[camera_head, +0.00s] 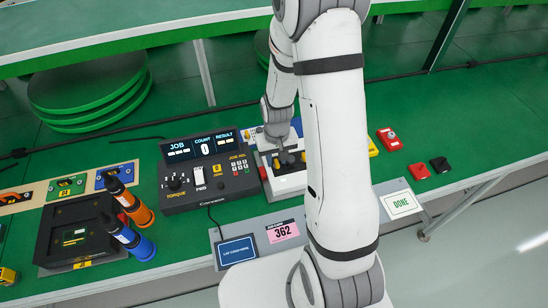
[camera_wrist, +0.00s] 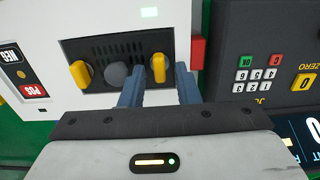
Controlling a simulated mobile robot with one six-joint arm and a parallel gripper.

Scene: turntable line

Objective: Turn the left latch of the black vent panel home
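The black vent panel (camera_wrist: 119,46) is set in a white housing and shows in the wrist view, which sees the station upside down. It has two yellow latches with a round grey knob (camera_wrist: 117,74) between them. The latch at picture right (camera_wrist: 158,68), on the control box side, stands upright in the picture; the other latch (camera_wrist: 81,74) is slightly tilted. My gripper (camera_wrist: 159,82) is open, its two blue-grey fingers apart and appearing either side of the right-hand latch. Contact cannot be told. In the head view my arm partly hides the white housing (camera_head: 289,184).
A black control box (camera_head: 210,172) stands close left of the housing in the head view. A red block (camera_wrist: 198,53) sits at the housing's edge. Two orange and blue drivers (camera_head: 127,205) stand further left. Red buttons (camera_head: 389,139) lie to the right on the green bench.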

